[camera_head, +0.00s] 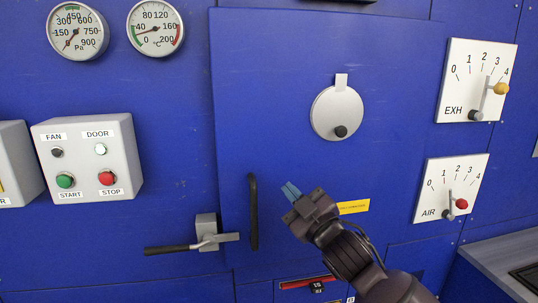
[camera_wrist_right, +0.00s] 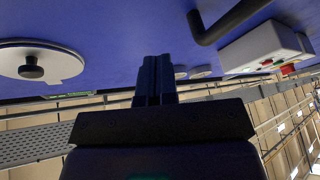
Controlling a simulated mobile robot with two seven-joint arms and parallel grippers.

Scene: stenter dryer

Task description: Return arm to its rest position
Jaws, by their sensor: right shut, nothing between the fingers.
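My right gripper (camera_head: 291,191) is in front of the blue door (camera_head: 285,70) in the head view, right of the black vertical door handle (camera_head: 253,212). Its fingers are together and hold nothing. In the right wrist view the closed fingers (camera_wrist_right: 157,75) point along the blue panel. They look apart from the handle (camera_wrist_right: 230,22), which lies to their right in that view. My left gripper is not in view.
A latch lever (camera_head: 205,240) sits left of the handle. A round cover with a black knob (camera_head: 337,112) is above the gripper. EXH (camera_head: 460,90) and AIR (camera_head: 437,200) dials are at right. A FAN/DOOR button box (camera_head: 88,157) is at left, below two gauges. A grey worktop (camera_head: 500,265) is lower right.

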